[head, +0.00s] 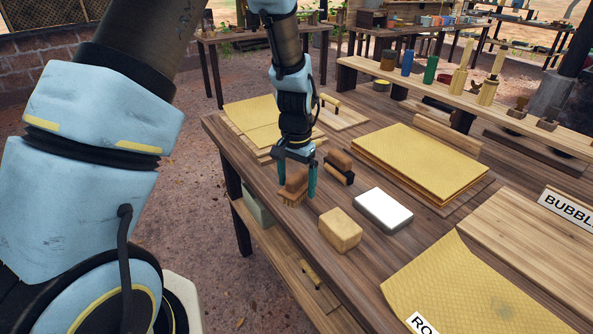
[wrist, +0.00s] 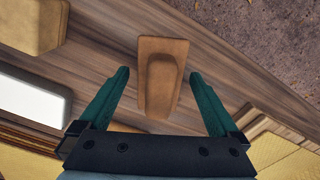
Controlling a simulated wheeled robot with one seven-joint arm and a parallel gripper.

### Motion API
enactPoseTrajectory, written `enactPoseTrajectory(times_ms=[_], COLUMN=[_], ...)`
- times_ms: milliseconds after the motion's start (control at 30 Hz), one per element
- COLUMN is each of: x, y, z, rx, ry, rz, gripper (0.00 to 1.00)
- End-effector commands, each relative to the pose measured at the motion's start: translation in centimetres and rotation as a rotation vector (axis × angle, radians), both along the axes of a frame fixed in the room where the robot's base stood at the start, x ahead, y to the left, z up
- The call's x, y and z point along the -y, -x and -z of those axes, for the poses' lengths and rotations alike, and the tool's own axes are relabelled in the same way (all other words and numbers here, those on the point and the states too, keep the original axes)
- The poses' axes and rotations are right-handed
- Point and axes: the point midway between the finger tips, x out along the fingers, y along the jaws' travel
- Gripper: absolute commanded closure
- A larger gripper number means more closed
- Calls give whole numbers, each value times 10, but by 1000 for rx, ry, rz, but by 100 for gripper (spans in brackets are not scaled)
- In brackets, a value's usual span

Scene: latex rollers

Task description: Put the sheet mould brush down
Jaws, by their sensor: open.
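The sheet mould brush (head: 294,188) has a brown wooden back and pale bristles pointing down. In the head view it is at the table's left edge, between the fingers of my gripper (head: 297,179). In the wrist view the brush (wrist: 163,77) lies between the two green fingertips of my gripper (wrist: 164,78), with clear gaps on both sides. The fingers are apart and do not touch it. The bristles appear to rest on the wooden table (head: 270,168); the exact contact is hard to see.
A tan block (head: 340,230) and a white-topped block (head: 383,210) lie nearer. Yellow sheets (head: 420,160) are stacked further right, with more sheets (head: 255,118) behind my gripper.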

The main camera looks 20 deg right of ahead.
Motion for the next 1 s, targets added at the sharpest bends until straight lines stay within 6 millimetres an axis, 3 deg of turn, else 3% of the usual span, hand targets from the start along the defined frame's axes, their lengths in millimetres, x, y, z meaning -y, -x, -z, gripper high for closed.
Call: enactPoseTrajectory(times_ms=[167, 600, 933, 1000], x=[1, 0, -1, -9], y=[-1, 0, 0, -3], z=[-21, -105, -120, -120], rx=[4, 4, 1, 2], ry=[4, 4, 1, 2], rz=[0, 0, -2, -22], gripper=[2, 2, 2, 2])
